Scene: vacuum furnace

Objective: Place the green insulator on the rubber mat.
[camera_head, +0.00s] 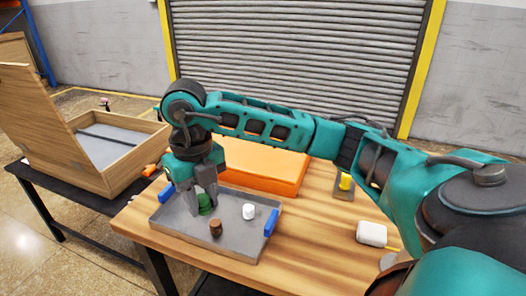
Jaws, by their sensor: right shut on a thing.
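My right gripper (203,203) points down over the grey tray (182,231) on the wooden table. It is shut on the green insulator (205,208), which is partly hidden by the fingers. I cannot tell whether the insulator touches the tray floor. A brown insulator (216,228) and a white one (249,211) stand in the tray to the right of it. A small dark grey pad (343,195), which may be the rubber mat, lies at the back right with a yellow piece (345,182) on it. My left gripper is not in view.
A large orange block (262,165) lies behind the tray, under my right arm. The tray has blue handles (270,222). An open wooden case (120,160) stands on a black table at the left.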

